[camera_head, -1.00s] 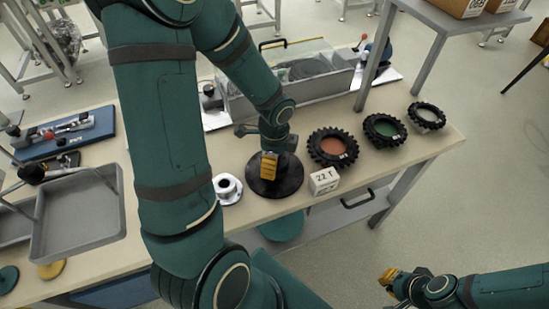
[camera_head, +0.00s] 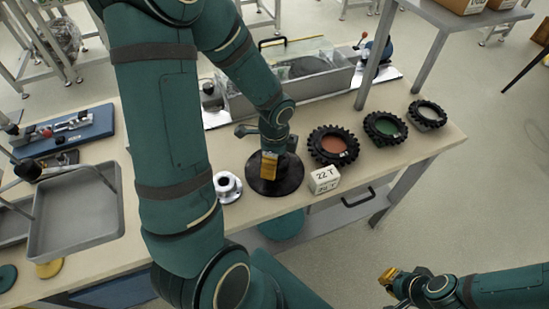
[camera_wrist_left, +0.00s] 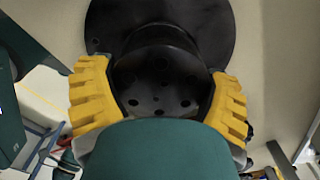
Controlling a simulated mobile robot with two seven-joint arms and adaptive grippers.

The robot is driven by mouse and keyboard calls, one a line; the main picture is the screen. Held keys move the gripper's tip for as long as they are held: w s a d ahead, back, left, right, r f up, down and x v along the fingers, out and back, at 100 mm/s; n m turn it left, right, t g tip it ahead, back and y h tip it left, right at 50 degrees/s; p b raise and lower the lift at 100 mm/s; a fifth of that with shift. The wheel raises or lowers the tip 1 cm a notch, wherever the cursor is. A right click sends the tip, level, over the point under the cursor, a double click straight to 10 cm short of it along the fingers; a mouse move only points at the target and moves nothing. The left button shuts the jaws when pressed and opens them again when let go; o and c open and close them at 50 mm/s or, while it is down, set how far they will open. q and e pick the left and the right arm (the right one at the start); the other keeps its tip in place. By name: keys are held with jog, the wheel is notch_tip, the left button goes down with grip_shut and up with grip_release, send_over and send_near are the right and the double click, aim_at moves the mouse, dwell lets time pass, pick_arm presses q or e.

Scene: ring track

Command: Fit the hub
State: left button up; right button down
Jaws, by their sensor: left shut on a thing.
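A black hub with a wide round base disc (camera_head: 287,184) lies on the bench. In the left wrist view its neck, with a ring of small holes in its end, stands between the yellow fingers, with the disc (camera_wrist_left: 215,25) behind. My left gripper (camera_head: 268,165) is shut on this neck from above. A white flanged spool (camera_head: 227,187) stands on the bench just left of the disc. My right gripper (camera_head: 388,276) hangs off the bench at lower right, apart from everything; its finger gap cannot be made out.
Toothed black rings with a red (camera_head: 334,146), a green (camera_head: 386,128) and a pale centre (camera_head: 428,114) lie to the right. A white block marked 22 T (camera_head: 324,180) sits near the front edge. A grey tray (camera_head: 75,215) is left; a long bin (camera_head: 300,90) is behind.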

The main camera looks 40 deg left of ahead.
pick_arm(q)
jog(key=shift+f+b, duration=0.55)
jog(key=shift+f, duration=0.1)
jog(key=o, duration=1.1)
notch_tip(320, 180, up, 12)
jog(key=shift+r, duration=0.1)
dwell(0.5)
